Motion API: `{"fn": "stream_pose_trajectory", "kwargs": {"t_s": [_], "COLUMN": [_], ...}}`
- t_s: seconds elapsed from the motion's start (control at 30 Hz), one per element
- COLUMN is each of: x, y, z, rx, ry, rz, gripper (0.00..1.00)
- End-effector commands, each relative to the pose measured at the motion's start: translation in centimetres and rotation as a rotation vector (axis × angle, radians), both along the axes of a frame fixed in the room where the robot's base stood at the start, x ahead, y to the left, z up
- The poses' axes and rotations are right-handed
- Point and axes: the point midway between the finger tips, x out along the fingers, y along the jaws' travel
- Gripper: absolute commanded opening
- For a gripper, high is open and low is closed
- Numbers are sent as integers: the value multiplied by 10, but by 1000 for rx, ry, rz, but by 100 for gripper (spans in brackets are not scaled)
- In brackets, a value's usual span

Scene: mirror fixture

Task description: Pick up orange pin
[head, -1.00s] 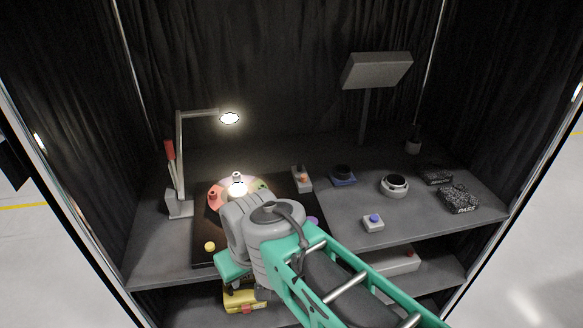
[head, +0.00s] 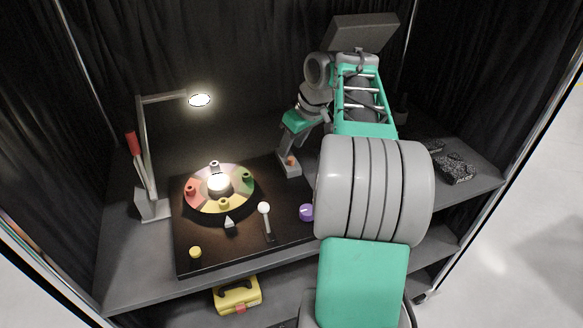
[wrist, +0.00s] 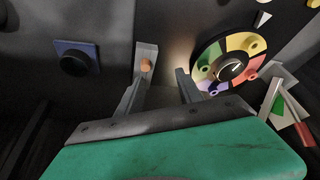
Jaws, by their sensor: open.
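The small orange pin (head: 291,160) stands on a pale grey block (head: 293,171) at the back right of the dark board. In the wrist view the orange pin (wrist: 146,64) shows on the same block, just beyond the fingertips and nearer the left finger. My gripper (head: 289,147) is open and empty, pointing down close over the block in the head view. In the wrist view both fingers of my gripper (wrist: 159,78) are spread apart, with the left finger beside the block. Whether a finger touches the block cannot be told.
A coloured wheel (head: 205,207) with several pegs and a bright centre lies left of the block. A lamp (head: 148,160) stands farther left. A purple knob (head: 306,212) is in front. A blue base with a dark knob (wrist: 75,60) shows in the wrist view. My arm hides much of the right side.

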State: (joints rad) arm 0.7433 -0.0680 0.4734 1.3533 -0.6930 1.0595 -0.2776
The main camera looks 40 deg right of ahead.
Motion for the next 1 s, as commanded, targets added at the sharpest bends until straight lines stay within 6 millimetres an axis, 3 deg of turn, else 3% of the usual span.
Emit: {"fn": "stream_pose_trajectory", "kwargs": {"t_s": [0.03, 0.17, 0.63, 0.87, 1.0], "x": [-1, -1, 29, 31, 31], "y": [-19, -35, -24, -24, -24], "z": [-4, -10, -70, -73, -73], "rx": [-6, -13, -14, -15, -15], "ry": [-5, -10, -11, -13, -13], "rz": [4, 20, 18, 18, 18], "gripper": [43, 43, 43, 43, 33]}}
